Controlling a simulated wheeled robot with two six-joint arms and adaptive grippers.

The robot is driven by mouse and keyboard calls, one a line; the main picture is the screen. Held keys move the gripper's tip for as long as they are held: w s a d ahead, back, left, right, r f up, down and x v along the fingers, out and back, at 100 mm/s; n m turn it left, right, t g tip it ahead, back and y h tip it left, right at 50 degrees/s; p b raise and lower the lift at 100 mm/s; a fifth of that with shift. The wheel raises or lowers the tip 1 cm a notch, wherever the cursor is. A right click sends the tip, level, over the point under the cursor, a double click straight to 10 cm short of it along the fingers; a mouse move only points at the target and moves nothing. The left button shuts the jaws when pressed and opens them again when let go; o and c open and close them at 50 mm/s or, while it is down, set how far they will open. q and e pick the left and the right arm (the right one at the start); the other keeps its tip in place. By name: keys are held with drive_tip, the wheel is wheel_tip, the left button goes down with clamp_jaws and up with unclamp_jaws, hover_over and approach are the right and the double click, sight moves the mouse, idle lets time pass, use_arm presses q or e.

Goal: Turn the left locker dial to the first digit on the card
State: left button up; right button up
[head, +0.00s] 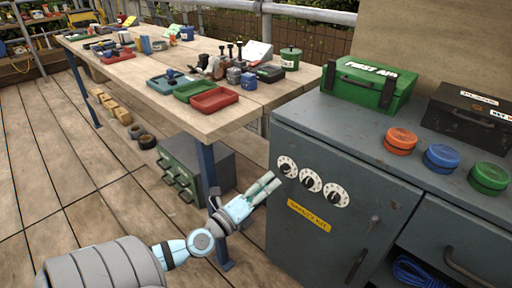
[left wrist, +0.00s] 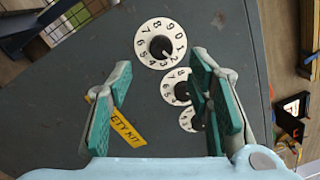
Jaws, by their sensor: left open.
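The left locker dial (head: 287,167) is a white numbered disc with a black knob on the grey locker's front. It is the largest, uppermost dial in the left wrist view (left wrist: 160,43). The digit its knob is set to cannot be told. My left gripper (head: 272,181) is just in front of and below this dial in the head view. In the left wrist view its green-padded fingers (left wrist: 162,63) are spread and empty, with the dial ahead between and beyond the tips. No card with readable digits can be made out. My right gripper is not in view.
Two similar dials, the middle (head: 310,180) and the right one (head: 336,194), sit beside it above a yellow label (head: 314,214). A green first-aid box (head: 369,85), a black case (head: 468,112) and coloured round containers stand on the locker. A cluttered wooden table (head: 150,75) is at left.

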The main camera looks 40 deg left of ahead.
use_arm(q)
drive_tip(key=s, duration=0.5)
drive_tip(key=shift+s+d+f, duration=0.1)
drive_tip(key=shift+s+d, duration=0.05)
drive_tip(key=shift+s, duration=0.1)
